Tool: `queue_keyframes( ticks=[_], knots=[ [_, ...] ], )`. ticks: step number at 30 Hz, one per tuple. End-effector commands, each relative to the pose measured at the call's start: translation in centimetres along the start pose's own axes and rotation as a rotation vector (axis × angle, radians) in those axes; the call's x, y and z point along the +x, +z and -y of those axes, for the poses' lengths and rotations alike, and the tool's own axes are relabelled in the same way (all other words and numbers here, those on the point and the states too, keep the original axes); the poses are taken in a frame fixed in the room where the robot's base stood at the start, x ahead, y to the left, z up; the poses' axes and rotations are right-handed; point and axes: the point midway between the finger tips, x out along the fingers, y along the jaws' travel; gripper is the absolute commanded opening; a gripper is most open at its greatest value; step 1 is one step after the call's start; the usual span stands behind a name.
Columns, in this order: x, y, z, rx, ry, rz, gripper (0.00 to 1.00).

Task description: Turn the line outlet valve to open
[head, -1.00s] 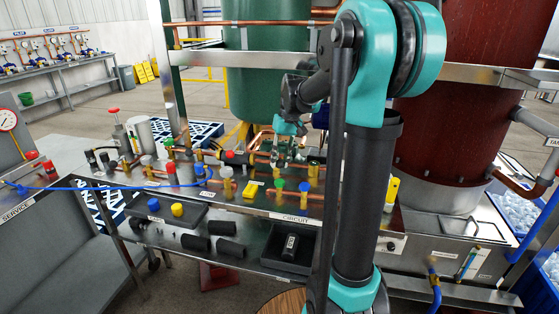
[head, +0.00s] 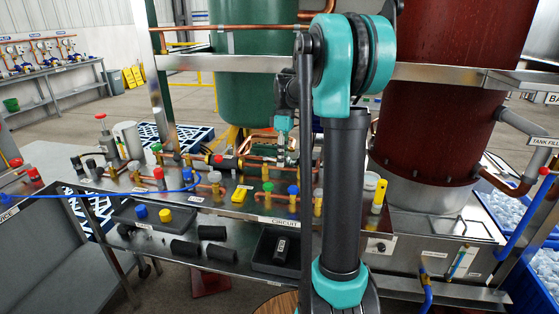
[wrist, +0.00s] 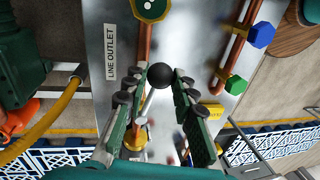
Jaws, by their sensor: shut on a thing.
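In the wrist view, a valve handle, a silver lever with a black ball knob (wrist: 159,75), stands up from the metal bench beside the LINE OUTLET label (wrist: 110,52). My gripper (wrist: 168,78) has its two green fingers on either side of the knob, closed on it. The silver stem (wrist: 146,103) runs down between the fingers. The valve body is hard to make out. In the head view my gripper (head: 282,150) is low over the back of the bench, small and partly merged with the piping, so the handle cannot be told there.
A copper pipe with a blue cap (wrist: 262,35) runs right of the fingers. In the head view, several capped valves and a black tray (head: 278,252) occupy the bench.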

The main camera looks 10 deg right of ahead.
Motion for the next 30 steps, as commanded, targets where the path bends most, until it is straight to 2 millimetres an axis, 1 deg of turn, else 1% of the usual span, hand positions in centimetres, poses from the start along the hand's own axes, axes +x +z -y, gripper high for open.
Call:
queue_keyframes(
  ticks=[6,12,29,30],
  knots=[
    [-0.2,0.1,-1.0,-0.128,0.001,0.025,0.00],
    [-0.3,0.0,-1.4,-0.198,0.001,0.038,0.00],
    [-0.3,0.0,-1.6,-0.229,0.001,0.045,0.00],
    [-0.3,0.0,-1.6,-0.229,0.001,0.045,0.27]
  ],
)
